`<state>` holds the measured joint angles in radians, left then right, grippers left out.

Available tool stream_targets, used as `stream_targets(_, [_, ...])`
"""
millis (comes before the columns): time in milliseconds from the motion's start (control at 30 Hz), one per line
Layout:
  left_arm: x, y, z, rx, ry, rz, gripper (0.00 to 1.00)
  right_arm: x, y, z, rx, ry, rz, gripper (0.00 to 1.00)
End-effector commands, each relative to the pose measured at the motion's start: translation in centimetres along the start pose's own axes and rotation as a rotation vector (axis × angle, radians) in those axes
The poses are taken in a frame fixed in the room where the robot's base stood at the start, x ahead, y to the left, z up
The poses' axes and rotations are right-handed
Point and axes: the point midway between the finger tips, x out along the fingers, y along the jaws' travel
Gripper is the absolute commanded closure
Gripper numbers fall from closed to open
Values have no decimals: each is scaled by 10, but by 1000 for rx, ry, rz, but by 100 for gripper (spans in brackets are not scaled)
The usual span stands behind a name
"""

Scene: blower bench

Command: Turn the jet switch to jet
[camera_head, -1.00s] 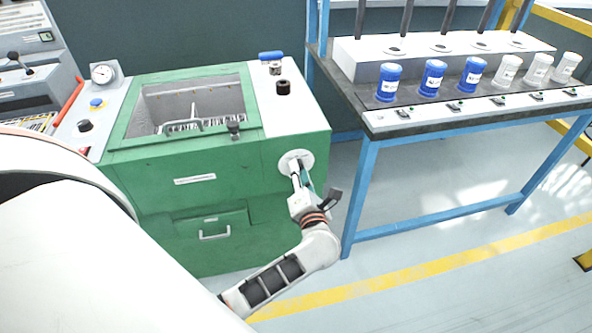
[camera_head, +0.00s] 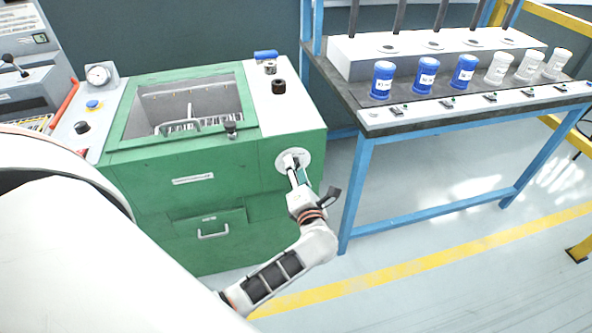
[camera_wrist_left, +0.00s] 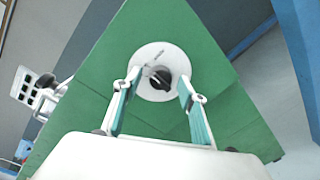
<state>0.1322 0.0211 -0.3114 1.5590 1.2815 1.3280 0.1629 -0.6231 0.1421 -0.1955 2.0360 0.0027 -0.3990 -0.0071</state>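The jet switch is a black knob (camera_wrist_left: 160,78) on a round white plate on the green front of the blower bench; a silver pointer-like piece shows beside it in the left wrist view. The white plate (camera_head: 303,158) also shows in the head view at the upper right of the green front, with the knob hidden by my gripper. My left gripper (camera_wrist_left: 160,76) is open, with its fingertips on either side of the knob and apart from it. In the head view my left gripper (camera_head: 291,165) reaches the plate from below. My right gripper is not in view.
A blue-framed table (camera_head: 352,185) with blue and white cups stands close on the right. The floor in front is clear.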

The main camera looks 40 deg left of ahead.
Motion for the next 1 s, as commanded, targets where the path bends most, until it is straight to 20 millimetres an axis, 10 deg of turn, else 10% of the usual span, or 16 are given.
stream_targets(267, [-7,-1,0,0,0,-3,58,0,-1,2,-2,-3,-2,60])
stream_targets(1000, [-118,0,0,0,0,0,58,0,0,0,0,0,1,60])
